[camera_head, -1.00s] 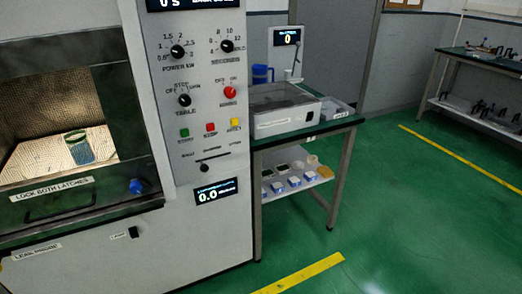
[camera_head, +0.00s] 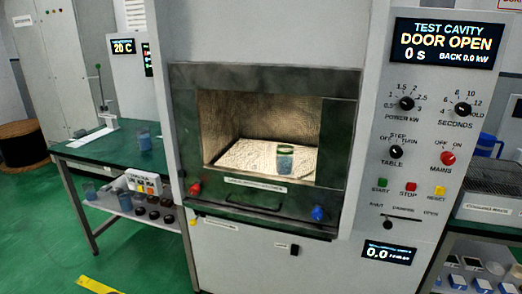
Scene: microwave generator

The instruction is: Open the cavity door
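The test cavity (camera_head: 240,131) is in the middle of the view, lit inside, with a beaker of blue liquid (camera_head: 285,163) on its pale floor. Its dark green door frame (camera_head: 340,140) surrounds the opening. A dark handle (camera_head: 253,206) and a white label (camera_head: 256,185) are below it. A red latch knob (camera_head: 195,189) is at the lower left and a blue latch knob (camera_head: 318,214) at the lower right. The display (camera_head: 445,45) reads "DOOR OPEN". I cannot tell whether a clear window covers the opening. Neither gripper is in view.
The control panel (camera_head: 425,140) with knobs and buttons is right of the cavity. A green-topped table (camera_head: 85,152) with beakers stands at the left, and another bench (camera_head: 485,216) at the right edge. Green floor (camera_head: 40,230) is clear at lower left.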

